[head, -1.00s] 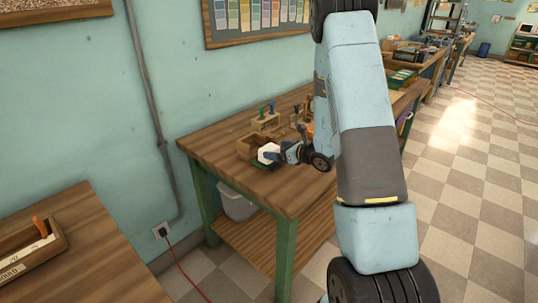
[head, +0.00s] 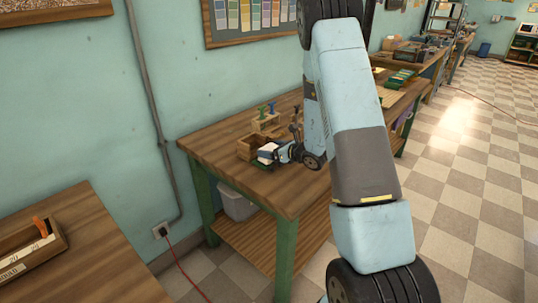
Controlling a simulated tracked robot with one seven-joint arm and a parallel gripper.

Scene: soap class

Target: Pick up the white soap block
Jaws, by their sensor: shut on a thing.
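The white soap block (head: 268,148) is small in the head view, over the near part of the wooden workbench, right beside a small wooden box (head: 247,148). My gripper (head: 270,152) reaches it from the right and is shut on it. The fingers partly cover the block. I cannot tell whether the block touches the bench or is lifted. A dark green patch (head: 260,166) shows just under the block and gripper.
The workbench (head: 215,146) has green legs and a grey bin (head: 238,204) beneath. A stand with green- and blue-handled tools (head: 266,116) is behind the box. A nearer table (head: 85,235) holds a wooden tray (head: 30,250). Checkered floor (head: 470,190) is clear at right.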

